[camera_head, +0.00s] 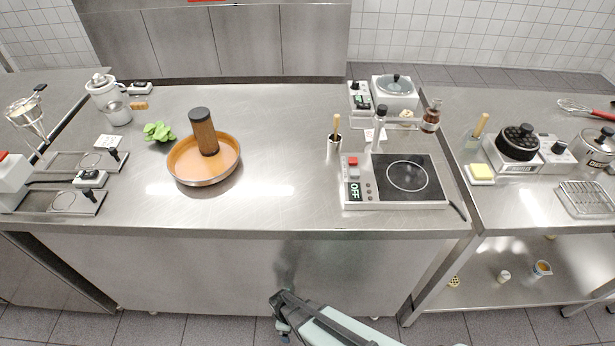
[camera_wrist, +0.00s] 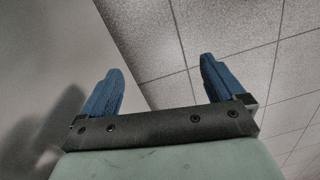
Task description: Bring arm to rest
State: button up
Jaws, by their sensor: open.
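My gripper (camera_head: 279,314) is low in front of the steel counter (camera_head: 270,150), below its front edge, in the head view. In the wrist view my gripper (camera_wrist: 160,85) shows two blue fingers set wide apart with nothing between them. Behind the fingers are the pale counter front (camera_wrist: 45,60) at left and grey floor tiles (camera_wrist: 240,40) at right. My gripper touches nothing that I can see.
On the counter are an orange-brown pan (camera_head: 222,168) with a dark-topped brown cylinder (camera_head: 204,134), green leaves (camera_head: 158,131) and a hotplate (camera_head: 405,178) reading OFF. A side table (camera_head: 520,205) with a lower shelf stands at right. The floor before the counter looks clear.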

jog(key=s+d+r+m+g, duration=0.2)
jog(key=s+d+r+m, duration=0.1)
jog(key=d, duration=0.5)
jog(key=s+d+r+m+g, duration=0.2)
jog(key=s+d+r+m, duration=0.2)
jog(key=d+m, duration=0.3)
jog(key=s+d+r+m+g, duration=0.1)
jog(key=s+d+r+m, duration=0.2)
jog(key=d, duration=0.6)
notch_tip(320, 180, up, 2)
jog(key=m, duration=0.3)
jog(key=shift+s+g, duration=0.4)
jog(key=shift+d, duration=0.1)
